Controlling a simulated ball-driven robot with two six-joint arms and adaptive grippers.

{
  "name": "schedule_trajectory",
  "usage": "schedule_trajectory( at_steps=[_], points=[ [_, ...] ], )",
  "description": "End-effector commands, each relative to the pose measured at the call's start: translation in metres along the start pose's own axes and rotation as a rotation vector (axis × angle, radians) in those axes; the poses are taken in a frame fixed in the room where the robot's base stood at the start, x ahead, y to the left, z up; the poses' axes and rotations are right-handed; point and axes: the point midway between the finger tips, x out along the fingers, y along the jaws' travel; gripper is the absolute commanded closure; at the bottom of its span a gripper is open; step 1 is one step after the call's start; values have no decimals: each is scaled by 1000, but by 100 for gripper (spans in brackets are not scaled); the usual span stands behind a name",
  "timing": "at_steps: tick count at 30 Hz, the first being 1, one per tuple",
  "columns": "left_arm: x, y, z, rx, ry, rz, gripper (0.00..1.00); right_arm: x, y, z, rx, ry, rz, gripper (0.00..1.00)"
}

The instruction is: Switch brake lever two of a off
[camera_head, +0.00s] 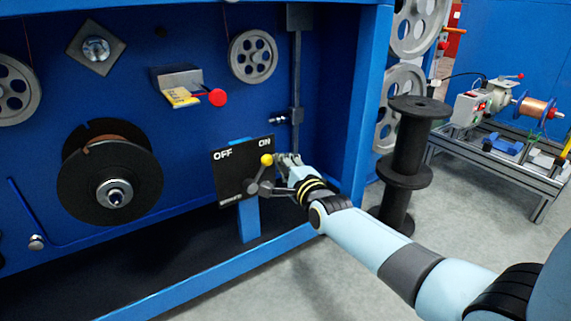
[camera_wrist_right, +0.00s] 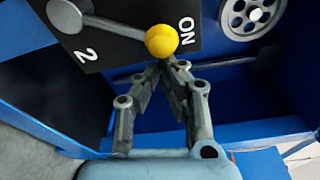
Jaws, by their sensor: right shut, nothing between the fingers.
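A black plate (camera_head: 230,165) marked OFF at its left and ON at its right carries the brake lever, whose yellow ball knob (camera_head: 267,160) points up toward ON. In the right wrist view the plate (camera_wrist_right: 122,52) also shows a 2, and the yellow knob (camera_wrist_right: 162,41) sits beside the ON mark at the end of a grey rod. My right gripper (camera_head: 284,159) is just to the right of the knob. In the wrist view its fingers (camera_wrist_right: 168,68) come together, empty, at the knob's lower edge; I cannot tell whether they touch it. My left gripper is out of view.
A red-knobbed lever (camera_head: 217,97) with a yellow tag is on the blue panel above. A cable spool (camera_head: 110,180) and pulleys (camera_head: 253,56) are mounted on the panel. A blue post (camera_head: 362,100) and a black spool stand (camera_head: 405,160) are close to my right arm.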

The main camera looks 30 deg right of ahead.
Motion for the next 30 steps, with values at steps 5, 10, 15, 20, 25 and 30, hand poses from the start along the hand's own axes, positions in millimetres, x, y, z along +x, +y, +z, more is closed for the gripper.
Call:
schedule_trajectory(
  at_steps=[5, 10, 15, 20, 25, 30],
  points=[
    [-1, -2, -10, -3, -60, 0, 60, -1, -8, 9, -83, -1, -15, 100],
    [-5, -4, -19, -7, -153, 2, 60, -2, -15, 22, -220, 0, -36, 100],
    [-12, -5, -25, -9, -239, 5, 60, -5, -18, 36, -382, 0, -58, 100],
    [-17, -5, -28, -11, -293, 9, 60, -7, -19, 50, -531, 0, -77, 100],
    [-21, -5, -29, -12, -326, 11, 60, -9, -18, 64, -677, 0, -98, 100],
    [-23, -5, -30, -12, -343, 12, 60, -11, -16, 75, -795, -1, -114, 100]
  ],
)
